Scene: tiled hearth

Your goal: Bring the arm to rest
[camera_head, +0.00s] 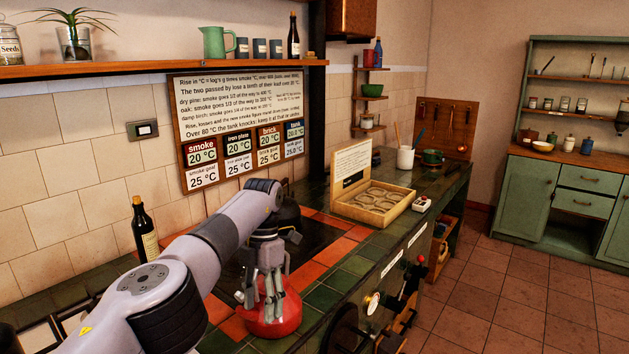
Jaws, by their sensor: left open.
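My left arm reaches in from the lower left, and its left gripper (263,287) points down over the tiled hearth. It is open, with its fingers in front of the upper part of a rounded red vessel (276,318), perhaps a kettle. The fingers hide part of the vessel's top, and I cannot tell whether they touch it. My right gripper is not in view.
A dark bottle (145,230) stands left of my arm. A dark pot (289,214) is partly hidden behind the wrist. An open wooden box (374,215) and a white switch box (421,204) sit farther right. A shelf (150,70) runs above; the floor (500,275) at right is clear.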

